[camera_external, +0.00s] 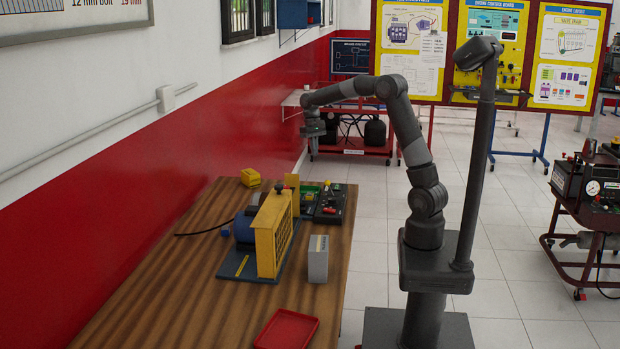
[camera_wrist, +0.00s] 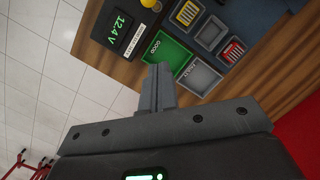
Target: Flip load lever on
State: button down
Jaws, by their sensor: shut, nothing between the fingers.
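My gripper (camera_external: 313,150) hangs, fingers down, above the far end of the wooden table in the external view. In the wrist view the gripper's fingers (camera_wrist: 160,72) are shut together and empty. A black tester box (camera_external: 330,205) with a small red part on top stands at the table's far right. In the wrist view a black meter (camera_wrist: 119,32) reads 12.4 V. I cannot tell for certain which part is the load lever. The fingers appear apart from the tester.
A green tray (camera_wrist: 165,52) and a grey tray (camera_wrist: 200,77) lie near the fingers in the wrist view. A yellow panel (camera_external: 272,235), a grey box (camera_external: 318,259) and a red tray (camera_external: 287,331) stand on the table (camera_external: 185,290). A red-and-white wall runs along the left.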

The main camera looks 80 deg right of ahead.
jog(key=shift+d+f, duration=0.1)
jog(key=shift+d, duration=0.1)
jog(key=shift+s+a+f, duration=0.7)
jog(key=shift+f, duration=0.95)
jog(key=shift+s+a+f, duration=0.65)
jog(key=shift+a+f, duration=0.1)
jog(key=shift+f, duration=0.95)
jog(key=shift+s+a+f, duration=0.7)
jog(key=shift+f, duration=0.95)
jog(key=shift+s, duration=0.1)
jog(key=shift+s+r+t, duration=0.15)
jog(key=shift+s+t, duration=0.05)
jog(key=shift+t, duration=0.1)
